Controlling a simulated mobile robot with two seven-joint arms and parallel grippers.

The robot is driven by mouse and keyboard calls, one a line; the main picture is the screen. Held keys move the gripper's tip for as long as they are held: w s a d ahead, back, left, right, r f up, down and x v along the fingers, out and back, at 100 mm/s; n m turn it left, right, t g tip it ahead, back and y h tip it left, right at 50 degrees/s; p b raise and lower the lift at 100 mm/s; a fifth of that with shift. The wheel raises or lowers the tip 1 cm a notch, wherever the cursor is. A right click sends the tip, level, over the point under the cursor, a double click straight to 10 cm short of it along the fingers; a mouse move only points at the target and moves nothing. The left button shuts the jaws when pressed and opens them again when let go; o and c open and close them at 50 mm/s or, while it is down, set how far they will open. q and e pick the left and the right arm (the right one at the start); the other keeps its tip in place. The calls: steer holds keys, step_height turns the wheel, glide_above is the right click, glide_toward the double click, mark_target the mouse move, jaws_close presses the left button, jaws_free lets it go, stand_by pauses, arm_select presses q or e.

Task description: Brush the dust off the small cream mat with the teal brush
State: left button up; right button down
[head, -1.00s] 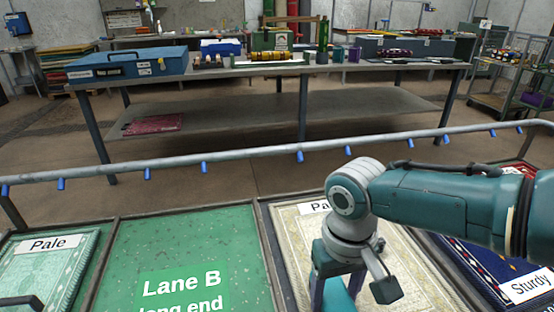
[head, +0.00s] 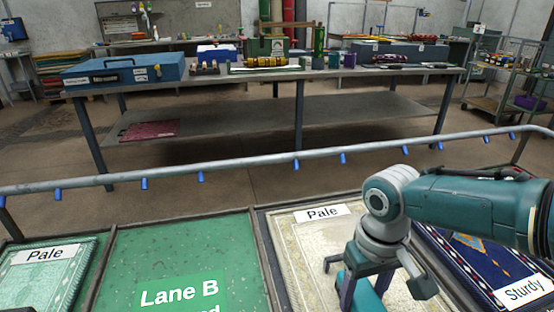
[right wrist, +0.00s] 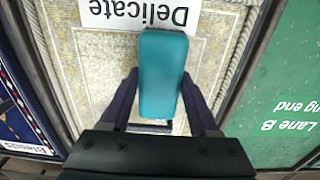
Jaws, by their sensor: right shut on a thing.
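In the right wrist view the mat (right wrist: 62,50) carries a "Delicate" label (right wrist: 140,14). My right gripper (head: 360,292) is over the mat, shut on the teal brush (right wrist: 163,75). The brush also shows low in the head view (head: 368,298). Its underside is hidden, so I cannot tell whether it touches the mat. Dust on the mat is too fine to make out. My left gripper is out of view.
A green Lane B panel (head: 185,250) lies left of the mat, with a pale green mat (head: 50,275) beyond it. A dark blue "Sturdy" mat (head: 480,265) lies right. A rail with blue pegs (head: 240,165) runs behind. A workbench (head: 270,75) stands farther back.

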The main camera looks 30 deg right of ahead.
steer(key=shift+w+a, duration=0.2)
steer(key=shift+a, duration=0.75)
steer(key=shift+w+a, duration=0.2)
steer(key=shift+a, duration=0.7)
steer(key=shift+w+a, duration=0.2)
steer(key=shift+a, duration=0.55)
steer(key=shift+w+a, duration=0.15)
steer(key=shift+a, duration=0.55)
steer(key=shift+d, duration=0.1)
step_height(320, 180, up, 6)
steer(key=p, duration=0.6)
